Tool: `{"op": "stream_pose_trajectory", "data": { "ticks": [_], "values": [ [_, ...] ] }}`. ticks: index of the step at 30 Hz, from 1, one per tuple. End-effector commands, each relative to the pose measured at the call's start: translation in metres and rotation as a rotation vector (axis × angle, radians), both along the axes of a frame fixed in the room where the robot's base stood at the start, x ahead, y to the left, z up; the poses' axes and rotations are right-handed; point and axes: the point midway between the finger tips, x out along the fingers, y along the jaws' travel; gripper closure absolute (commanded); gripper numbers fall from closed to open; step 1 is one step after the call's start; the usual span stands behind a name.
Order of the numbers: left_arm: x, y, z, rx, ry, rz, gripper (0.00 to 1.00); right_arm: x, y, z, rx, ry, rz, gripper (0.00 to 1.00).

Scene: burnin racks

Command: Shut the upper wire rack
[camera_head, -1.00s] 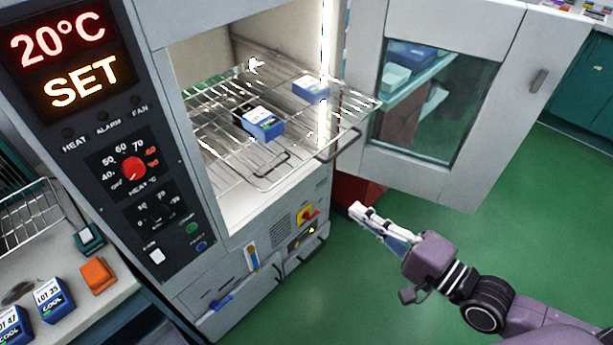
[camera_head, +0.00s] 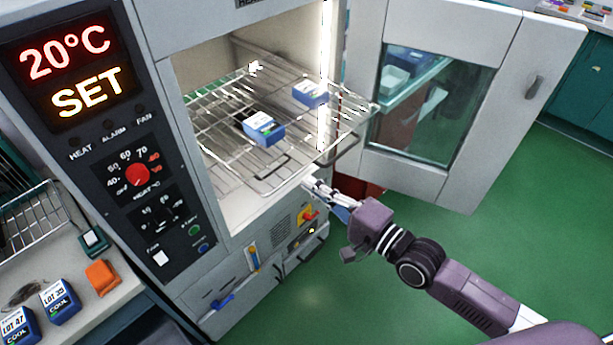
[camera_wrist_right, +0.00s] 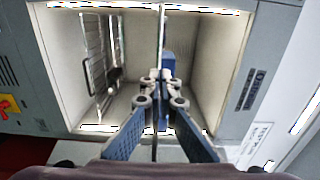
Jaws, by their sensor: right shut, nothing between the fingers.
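The upper wire rack (camera_head: 318,122) sticks out of the open oven in the head view, with a handle (camera_head: 346,148) at its front. In the wrist view the upper rack (camera_wrist_right: 161,28) shows nearly edge-on, beyond my fingers. Two blue-and-white boxes, one nearer (camera_head: 265,130) and one farther (camera_head: 311,94), show in the rack area. My right gripper (camera_head: 310,184) is shut and empty, in front of the oven opening, below the handle in the picture. Its fingertips (camera_wrist_right: 159,88) point into the oven; contact with the rack cannot be told. My left gripper is not in view.
A second rack (camera_wrist_right: 92,45) with its own handle shows in the wrist view. The oven door (camera_head: 440,180) stands open to the right. A control panel (camera_head: 130,170) is at the left, beside a bench (camera_head: 100,310) with boxes. Green floor (camera_head: 500,240) is clear at right.

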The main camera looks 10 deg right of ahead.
Motion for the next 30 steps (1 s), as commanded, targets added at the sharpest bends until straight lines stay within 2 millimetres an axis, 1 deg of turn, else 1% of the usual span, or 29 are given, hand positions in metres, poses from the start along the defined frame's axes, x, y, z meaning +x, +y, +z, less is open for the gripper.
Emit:
{"op": "stream_pose_trajectory", "data": {
  "ticks": [1,3,6,19,23,26,30],
  "values": [
    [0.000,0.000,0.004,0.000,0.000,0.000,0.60,0.006,0.004,0.003,0.002,-0.002,0.000,1.00],
    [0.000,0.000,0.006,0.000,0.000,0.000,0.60,0.011,0.008,0.002,0.000,-0.002,-0.001,1.00],
    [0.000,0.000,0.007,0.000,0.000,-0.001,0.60,0.016,0.011,0.001,0.000,-0.001,-0.001,1.00],
    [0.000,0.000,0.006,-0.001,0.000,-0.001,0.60,0.018,0.013,0.000,0.000,-0.001,0.000,1.00],
    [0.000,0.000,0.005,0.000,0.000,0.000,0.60,0.022,0.016,0.000,0.001,-0.002,0.000,1.00],
    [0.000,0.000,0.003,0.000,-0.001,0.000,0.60,0.031,0.022,0.000,0.002,-0.002,-0.001,1.00],
    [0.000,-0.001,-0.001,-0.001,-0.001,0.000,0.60,0.052,0.037,0.001,0.006,-0.004,-0.001,1.00]
  ]
}}
